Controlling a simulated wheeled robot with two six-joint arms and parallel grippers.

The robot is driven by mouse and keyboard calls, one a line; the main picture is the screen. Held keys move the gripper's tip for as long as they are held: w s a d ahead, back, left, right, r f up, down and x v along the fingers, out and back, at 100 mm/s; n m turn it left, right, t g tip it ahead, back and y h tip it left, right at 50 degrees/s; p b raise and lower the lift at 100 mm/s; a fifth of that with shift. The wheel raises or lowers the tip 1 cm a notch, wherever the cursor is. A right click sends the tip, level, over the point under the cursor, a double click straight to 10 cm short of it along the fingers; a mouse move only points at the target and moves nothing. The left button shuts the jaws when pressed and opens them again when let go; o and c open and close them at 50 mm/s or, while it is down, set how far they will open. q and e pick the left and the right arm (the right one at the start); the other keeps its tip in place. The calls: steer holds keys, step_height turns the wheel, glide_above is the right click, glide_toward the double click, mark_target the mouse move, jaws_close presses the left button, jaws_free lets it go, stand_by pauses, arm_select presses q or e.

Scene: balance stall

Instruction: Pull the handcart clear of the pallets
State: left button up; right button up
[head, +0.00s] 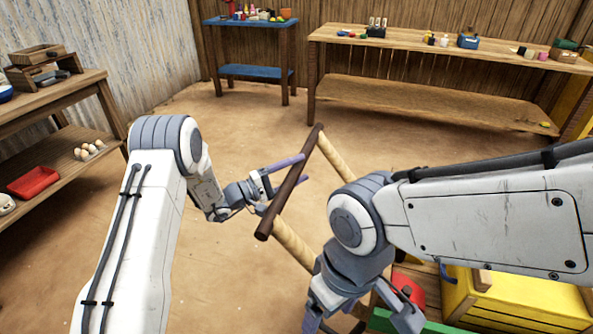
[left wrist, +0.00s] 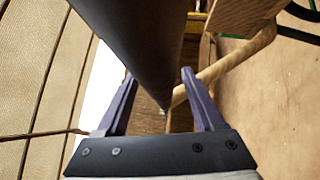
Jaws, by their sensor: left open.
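The handcart shows as a dark brown crossbar (head: 284,193) joining two tan wooden shafts (head: 333,159), in the middle of the head view. The near shaft (head: 293,244) runs down behind my right arm, which hides much of the cart. My left gripper (head: 287,175) is open at the crossbar. In the left wrist view the dark crossbar (left wrist: 140,40) appears between its spread purple fingers (left wrist: 163,90); contact cannot be told. My right gripper (head: 355,318) is low in the head view, its fingertips cut off or hidden. No pallet can be made out clearly.
A yellow crate (head: 525,298) and a red object (head: 410,287) are at the lower right. A wooden shelf table (head: 60,165) stands left, a blue table (head: 250,71) and a long bench (head: 430,95) at the back. The floor (head: 235,120) before the blue table is open.

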arm_select(q)
jaws_close()
stand_by(1.3)
